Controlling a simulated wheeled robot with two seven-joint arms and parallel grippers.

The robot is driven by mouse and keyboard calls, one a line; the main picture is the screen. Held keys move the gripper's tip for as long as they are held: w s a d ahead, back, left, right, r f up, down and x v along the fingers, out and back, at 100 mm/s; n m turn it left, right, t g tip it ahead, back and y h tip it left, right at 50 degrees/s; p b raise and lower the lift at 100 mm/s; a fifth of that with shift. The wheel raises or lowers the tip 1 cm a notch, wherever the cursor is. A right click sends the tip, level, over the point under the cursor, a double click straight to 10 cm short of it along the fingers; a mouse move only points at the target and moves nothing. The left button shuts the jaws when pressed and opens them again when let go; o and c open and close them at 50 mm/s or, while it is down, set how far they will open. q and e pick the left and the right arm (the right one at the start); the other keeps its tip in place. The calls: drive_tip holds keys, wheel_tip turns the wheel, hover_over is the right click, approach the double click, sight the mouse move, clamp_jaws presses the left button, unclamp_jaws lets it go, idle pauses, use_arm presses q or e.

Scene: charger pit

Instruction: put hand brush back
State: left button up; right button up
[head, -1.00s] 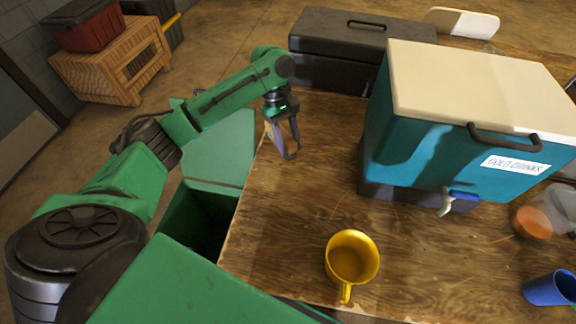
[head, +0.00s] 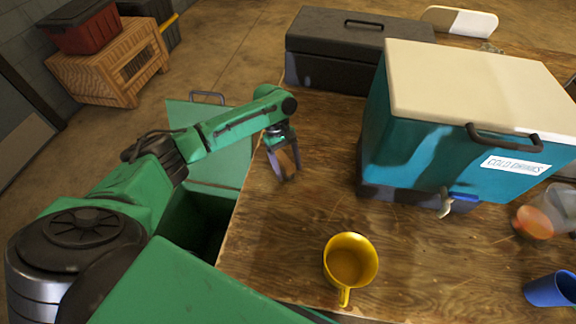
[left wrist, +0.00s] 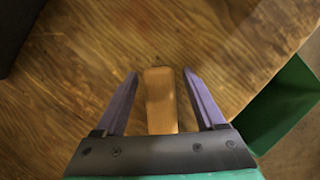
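A plain wooden piece, which looks like the hand brush's handle or back (left wrist: 161,100), lies between the fingers of my left gripper in the left wrist view. No bristles show. My left gripper (head: 285,165) is low over the left part of the wooden table. In the left wrist view its two purple fingers (left wrist: 161,103) stand apart on either side of the wooden piece, with a visible gap on each side. Whether the piece rests on the table is hard to tell. My right gripper is not in view.
A teal drinks cooler (head: 420,150) stands right of the gripper. A dark toolbox (head: 345,45) is at the back. An open green bin (head: 205,180) sits beside the table's left edge.

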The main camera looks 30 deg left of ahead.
sight(280, 154)
use_arm(q)
drive_tip(key=b+v, duration=0.1)
drive_tip(key=v, duration=1.1)
drive_tip(key=shift+r, duration=0.1)
